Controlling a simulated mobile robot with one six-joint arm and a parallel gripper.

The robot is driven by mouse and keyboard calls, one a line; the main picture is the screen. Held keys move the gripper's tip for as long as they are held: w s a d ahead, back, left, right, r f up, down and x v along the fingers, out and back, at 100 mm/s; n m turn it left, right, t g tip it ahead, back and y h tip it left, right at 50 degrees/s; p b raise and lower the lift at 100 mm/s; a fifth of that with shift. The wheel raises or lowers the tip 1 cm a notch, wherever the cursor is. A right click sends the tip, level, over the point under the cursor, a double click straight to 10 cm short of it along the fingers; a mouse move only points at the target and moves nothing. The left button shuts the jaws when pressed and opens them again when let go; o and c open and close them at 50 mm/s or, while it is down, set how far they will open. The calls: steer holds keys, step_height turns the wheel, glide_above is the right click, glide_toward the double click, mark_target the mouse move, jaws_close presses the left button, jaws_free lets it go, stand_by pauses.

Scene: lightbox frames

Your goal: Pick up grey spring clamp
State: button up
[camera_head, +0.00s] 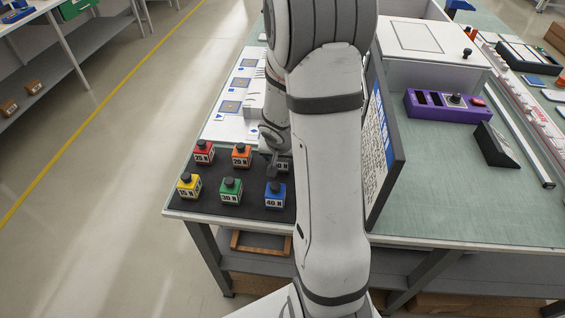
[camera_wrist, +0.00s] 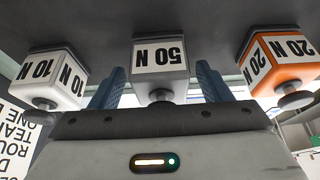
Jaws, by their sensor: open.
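The grey spring clamp appears to be the grey block marked 50 N (camera_wrist: 161,55), with a dark round knob. In the wrist view it sits upside down in the picture, at the centre. My gripper (camera_wrist: 160,80) is open, with one blue finger on each side of this block and a visible gap at both sides. I cannot tell how far the fingers reach along it. In the head view the grey block (camera_head: 283,166) is mostly hidden by my arm and gripper on the black mat.
A white 10 N block (camera_wrist: 55,75) and an orange 20 N block (camera_wrist: 278,60) flank it. On the black mat (camera_head: 210,208) also stand red (camera_head: 203,153), yellow (camera_head: 189,187), green (camera_head: 231,191) and blue (camera_head: 275,197) blocks. An upright dark-framed panel (camera_head: 385,150) stands right of my arm.

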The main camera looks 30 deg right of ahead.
steer(key=shift+c, duration=0.5)
steer(key=c, duration=1.1)
steer(key=shift+c, duration=0.2)
